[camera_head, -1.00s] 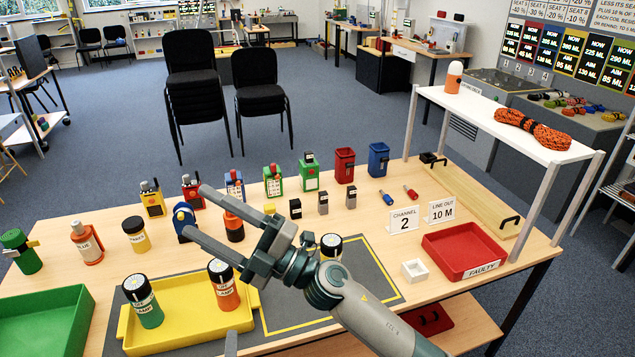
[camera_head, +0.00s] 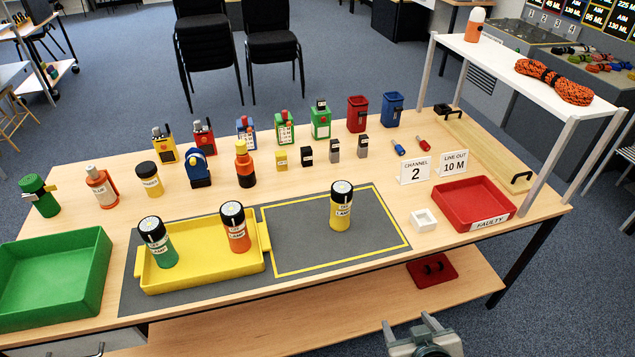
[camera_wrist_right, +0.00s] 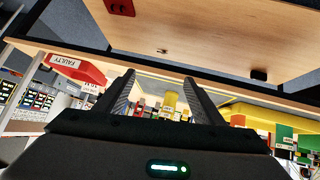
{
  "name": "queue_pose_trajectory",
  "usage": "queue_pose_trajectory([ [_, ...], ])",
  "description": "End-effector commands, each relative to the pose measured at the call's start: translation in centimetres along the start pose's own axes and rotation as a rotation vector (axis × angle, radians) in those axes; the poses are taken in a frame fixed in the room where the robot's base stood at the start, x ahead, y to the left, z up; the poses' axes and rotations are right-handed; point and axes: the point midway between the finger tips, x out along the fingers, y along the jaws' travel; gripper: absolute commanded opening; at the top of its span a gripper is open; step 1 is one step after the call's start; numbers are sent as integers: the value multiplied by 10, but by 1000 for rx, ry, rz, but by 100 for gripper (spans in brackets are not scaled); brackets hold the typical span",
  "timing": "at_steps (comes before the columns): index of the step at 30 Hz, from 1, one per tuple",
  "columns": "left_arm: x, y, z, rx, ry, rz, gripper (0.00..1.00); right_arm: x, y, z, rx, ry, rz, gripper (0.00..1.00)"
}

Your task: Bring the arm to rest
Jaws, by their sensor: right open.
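My right gripper (camera_head: 408,322) shows at the bottom edge of the head view, right of centre, in front of the table's front edge and apart from the lamps. In the right wrist view its two fingers (camera_wrist_right: 160,88) stand well apart with nothing held between them. The rest of the right arm is mostly out of the head view. My left gripper is not in view. A yellow lamp (camera_head: 342,206) stands upright on the grey mat (camera_head: 300,235). A green lamp (camera_head: 158,242) and an orange lamp (camera_head: 235,227) stand in the yellow tray (camera_head: 190,284).
A green tray (camera_head: 50,275) sits at the left and a red FAULTY tray (camera_head: 470,205) at the right. Bottles and small boxes line the table's back. A white shelf (camera_head: 520,70) with an orange rope (camera_head: 553,82) stands at the right. A lower shelf (camera_head: 300,325) juts out below the tabletop.

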Motion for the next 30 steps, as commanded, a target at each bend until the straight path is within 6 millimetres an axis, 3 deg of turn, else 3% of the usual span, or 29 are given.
queue_pose_trajectory([
  [1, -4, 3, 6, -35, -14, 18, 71, -10, 2, 26, 16, -69, -10, 62],
  [6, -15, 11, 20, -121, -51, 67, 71, -36, 5, 83, 42, -235, -40, 62],
  [12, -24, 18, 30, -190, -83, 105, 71, -64, 5, 126, 59, -368, -69, 62],
  [20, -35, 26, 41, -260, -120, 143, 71, -99, 4, 169, 73, -508, -105, 62],
  [30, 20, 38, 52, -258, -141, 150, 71, -52, -5, 201, 70, -531, -111, 62],
])
